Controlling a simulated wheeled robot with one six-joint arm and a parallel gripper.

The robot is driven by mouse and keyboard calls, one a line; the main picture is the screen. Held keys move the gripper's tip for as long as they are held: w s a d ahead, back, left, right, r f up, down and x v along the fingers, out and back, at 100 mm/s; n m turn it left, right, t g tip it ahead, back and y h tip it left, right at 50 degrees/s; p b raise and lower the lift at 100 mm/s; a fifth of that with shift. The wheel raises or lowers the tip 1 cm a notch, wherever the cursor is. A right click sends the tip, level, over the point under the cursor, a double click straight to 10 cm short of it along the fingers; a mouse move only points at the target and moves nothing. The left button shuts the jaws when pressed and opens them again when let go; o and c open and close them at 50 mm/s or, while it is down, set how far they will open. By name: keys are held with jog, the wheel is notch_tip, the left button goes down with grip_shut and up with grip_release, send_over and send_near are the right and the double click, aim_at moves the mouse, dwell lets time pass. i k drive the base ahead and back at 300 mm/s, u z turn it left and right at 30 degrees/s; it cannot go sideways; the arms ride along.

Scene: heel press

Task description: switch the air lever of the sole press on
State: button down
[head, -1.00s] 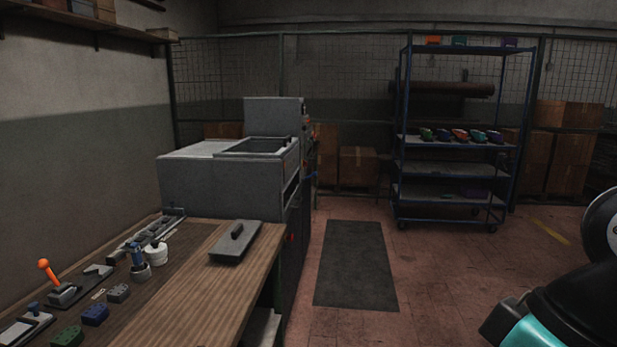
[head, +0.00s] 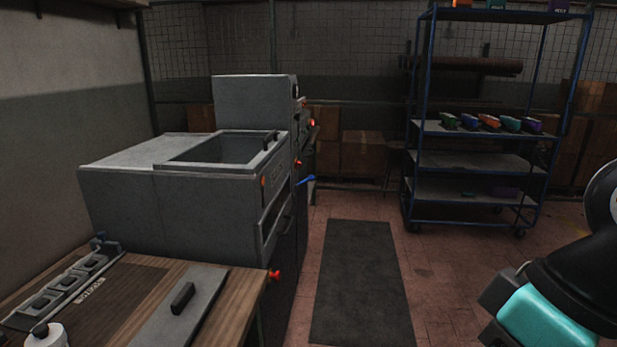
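A large grey machine (head: 120,215) with a recessed top and a bar handle stands at the left, beyond the bench. A taller grey unit (head: 252,102) rises behind it, with orange-red knobs (head: 311,123) on its right side. I cannot tell which of these is the sole press. A small blue lever (head: 306,180) sticks out to the right from the machine side, close to horizontal; its mount and its setting are too small to make out. Part of my arm shows at the lower right, far from the lever. My gripper's fingertips are not in view.
A wooden bench (head: 225,318) with a grey handled plate (head: 178,310) fills the lower left. A red knob (head: 274,275) sits near its corner. A dark mat (head: 360,285) lies on clear floor beside the machines. A blue wheeled rack (head: 480,222) stands at the back right.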

aim_at(311, 177)
jog(key=u, duration=0.3)
jog(key=i, duration=1.15)
jog(key=u, duration=0.05)
